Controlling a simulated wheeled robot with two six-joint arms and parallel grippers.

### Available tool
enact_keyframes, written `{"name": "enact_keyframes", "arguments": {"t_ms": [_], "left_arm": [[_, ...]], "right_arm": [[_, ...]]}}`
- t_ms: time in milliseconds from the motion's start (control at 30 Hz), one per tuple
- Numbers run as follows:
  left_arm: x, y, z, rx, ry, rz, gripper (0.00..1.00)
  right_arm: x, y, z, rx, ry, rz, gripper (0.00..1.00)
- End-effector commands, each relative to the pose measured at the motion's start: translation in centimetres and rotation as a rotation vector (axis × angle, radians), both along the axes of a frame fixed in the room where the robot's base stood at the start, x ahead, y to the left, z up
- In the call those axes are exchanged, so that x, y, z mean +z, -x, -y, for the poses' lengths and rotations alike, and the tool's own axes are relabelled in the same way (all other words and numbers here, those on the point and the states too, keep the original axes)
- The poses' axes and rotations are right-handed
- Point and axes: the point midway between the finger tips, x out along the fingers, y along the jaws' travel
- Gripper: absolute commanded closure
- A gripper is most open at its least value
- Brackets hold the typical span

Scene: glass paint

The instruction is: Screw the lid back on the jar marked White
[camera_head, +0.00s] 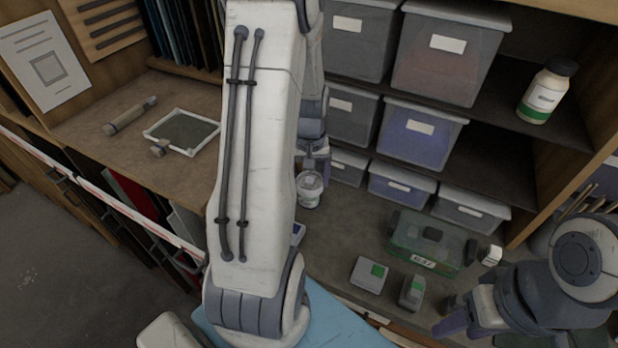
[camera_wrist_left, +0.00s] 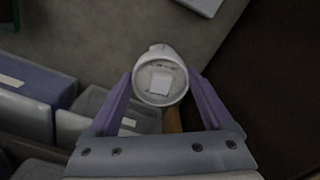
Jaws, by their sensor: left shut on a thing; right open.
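A white jar (camera_head: 309,199) with a small label stands on the worktop in front of the shelf bins in the head view. A wide, pale round lid (camera_head: 309,180) appears to sit on its top; I cannot tell how tightly. In the left wrist view the lid (camera_wrist_left: 160,82) shows a white rim and a pale square on its face. My left gripper (camera_head: 314,160) is at the jar's top, and its purple fingers (camera_wrist_left: 160,88) are shut on the lid from both sides. My right gripper (camera_head: 458,314) is open and empty at the lower right.
A green clear case (camera_head: 425,243) and two small boxes (camera_head: 369,274) (camera_head: 411,291) lie right of the jar. Lidded bins (camera_head: 420,132) fill the shelves behind. A bottle (camera_head: 546,92) stands on the upper right shelf. A framed pane (camera_head: 181,131) lies on the left bench.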

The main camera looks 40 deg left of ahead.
Motion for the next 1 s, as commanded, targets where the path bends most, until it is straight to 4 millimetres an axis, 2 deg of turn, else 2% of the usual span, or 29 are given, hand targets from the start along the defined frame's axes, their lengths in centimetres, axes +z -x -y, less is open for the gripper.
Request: {"name": "enact_keyframes", "arguments": {"t_ms": [167, 300, 533, 800, 833, 867, 1000], "left_arm": [[0.08, 0.07, -0.04, -0.166, 0.001, -0.001, 0.65], [0.00, 0.06, -0.06, -0.221, 0.001, -0.001, 0.65], [-0.02, 0.10, -0.17, -0.469, 0.000, -0.001, 0.65], [-0.09, 0.10, -0.19, -0.511, 0.000, -0.001, 0.65], [-0.09, 0.10, -0.19, -0.511, 0.000, -0.001, 0.04], [-0.08, 0.10, -0.19, -0.511, 0.000, -0.001, 0.00], [-0.07, 0.11, -0.19, -0.510, 0.000, -0.001, 0.00]], "right_arm": [[0.43, 0.00, 0.00, 0.000, 0.000, 0.000, 0.50], [0.42, 0.00, 0.00, 0.000, 0.000, 0.000, 0.50], [0.83, 0.00, 0.00, 0.000, 0.000, 0.000, 0.50], [0.81, 0.00, 0.00, 0.000, 0.000, 0.000, 0.50], [0.81, 0.00, 0.00, 0.000, 0.000, 0.000, 0.50], [0.81, 0.00, 0.00, 0.000, 0.000, 0.000, 0.50], [0.82, 0.00, 0.00, 0.000, 0.000, 0.000, 0.50]]}}
